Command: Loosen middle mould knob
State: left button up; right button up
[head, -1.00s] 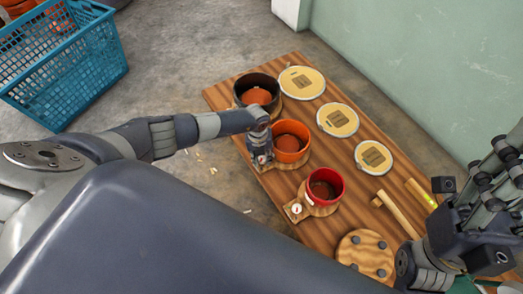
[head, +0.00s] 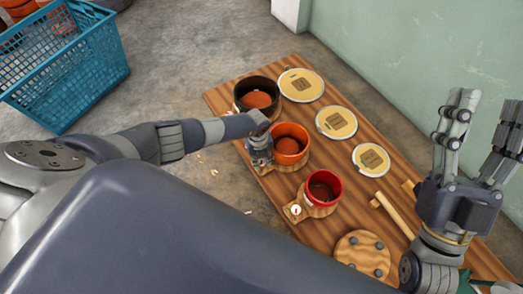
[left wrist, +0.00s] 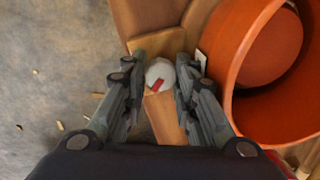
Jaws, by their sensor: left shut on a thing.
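The middle mould (head: 291,146) is an orange pot on a wooden base, between a black mould (head: 241,100) and a red mould (head: 335,187). Its knob (left wrist: 160,75), pale with a red mark, shows in the left wrist view at the pot's left side. My left gripper (head: 262,164) points down beside the orange pot, shut on this knob with a finger on each side. In the head view the gripper hides the knob. My right gripper (head: 490,118) is raised at the right, open and empty, its fingers pointing up.
The wooden table (head: 228,100) also holds several round drumheads (head: 337,121), a wooden mallet (head: 395,215) and a round wooden piece with dark pegs (head: 363,252). A blue crate (head: 75,70) stands on the floor at left. A green wall (head: 430,60) is behind.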

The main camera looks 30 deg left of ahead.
pick_arm(q)
jog(key=shift+s+d, duration=0.1)
jog(key=o, duration=1.1)
